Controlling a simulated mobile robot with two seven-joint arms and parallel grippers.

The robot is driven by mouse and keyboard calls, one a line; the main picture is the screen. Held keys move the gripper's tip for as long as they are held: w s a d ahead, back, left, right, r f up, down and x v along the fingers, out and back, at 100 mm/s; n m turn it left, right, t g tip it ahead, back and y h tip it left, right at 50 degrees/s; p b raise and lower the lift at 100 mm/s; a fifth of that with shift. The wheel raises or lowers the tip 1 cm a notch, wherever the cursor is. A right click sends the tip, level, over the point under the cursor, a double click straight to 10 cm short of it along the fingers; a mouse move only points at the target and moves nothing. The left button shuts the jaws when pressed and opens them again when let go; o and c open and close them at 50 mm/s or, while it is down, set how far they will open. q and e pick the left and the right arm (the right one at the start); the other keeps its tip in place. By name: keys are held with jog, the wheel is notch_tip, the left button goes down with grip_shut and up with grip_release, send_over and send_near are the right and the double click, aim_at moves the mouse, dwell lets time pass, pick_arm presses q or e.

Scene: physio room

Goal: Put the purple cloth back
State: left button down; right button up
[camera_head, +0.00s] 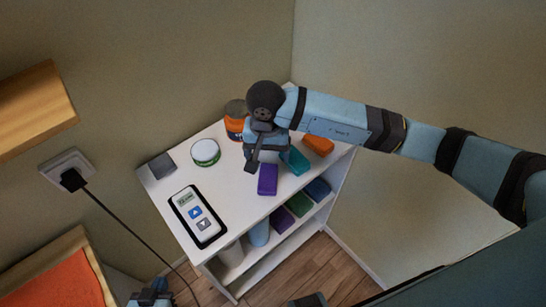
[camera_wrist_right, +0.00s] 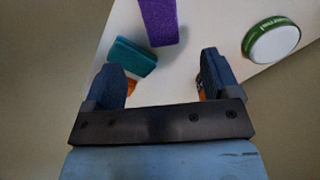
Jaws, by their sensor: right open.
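A purple folded cloth (camera_head: 267,179) lies on the white shelf top (camera_head: 235,205), near its front edge. It also shows at the top of the right wrist view (camera_wrist_right: 160,20), beyond the fingertips. My right gripper (camera_head: 268,160) is above the shelf top, just behind the purple cloth, open with nothing between its fingers (camera_wrist_right: 160,70). A second purple item (camera_head: 283,219) lies on the compartment level below, beside a green one (camera_head: 300,204) and a blue one (camera_head: 317,189). Part of my left gripper (camera_head: 150,293) shows at the bottom edge; its fingers are unclear.
A teal block (camera_head: 298,161) and an orange block (camera_head: 318,145) lie right of the purple cloth. A round green-and-white tin (camera_head: 205,152), a grey block (camera_head: 161,166) and a device with buttons (camera_head: 197,216) stand left. Walls close in behind and right.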

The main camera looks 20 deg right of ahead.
jog(key=s+a+r+m+g+y, duration=0.35)
jog(key=s+a+m+y, duration=0.8)
jog(key=a+y, duration=0.45)
jog(key=w+d+r+m+t+y, duration=0.1)
jog(key=w+d+m+t+y, duration=0.15)
jog(key=m+t, duration=0.65)
jog(key=w+d+r+m+t+y, duration=0.1)
jog(key=w+d+m+t, duration=0.15)
jog(key=m+t, duration=0.75)
jog(key=d+f+m+t+h, duration=0.1)
jog(key=d+f+m+h, duration=0.8)
jog(key=m, duration=1)
jog(key=s+d+f+m+g+h, duration=0.2)
jog(key=s+d+f+m+h, duration=0.1)
jog(key=s+f+m, duration=0.2)
jog(key=s+d+f+m+g+h, duration=0.3)
jog(key=s+d+f+m+h, duration=0.1)
jog(key=f+m, duration=0.4)
jog(key=shift+s+f+m, duration=0.4)
jog(key=shift+s+m, duration=0.35)
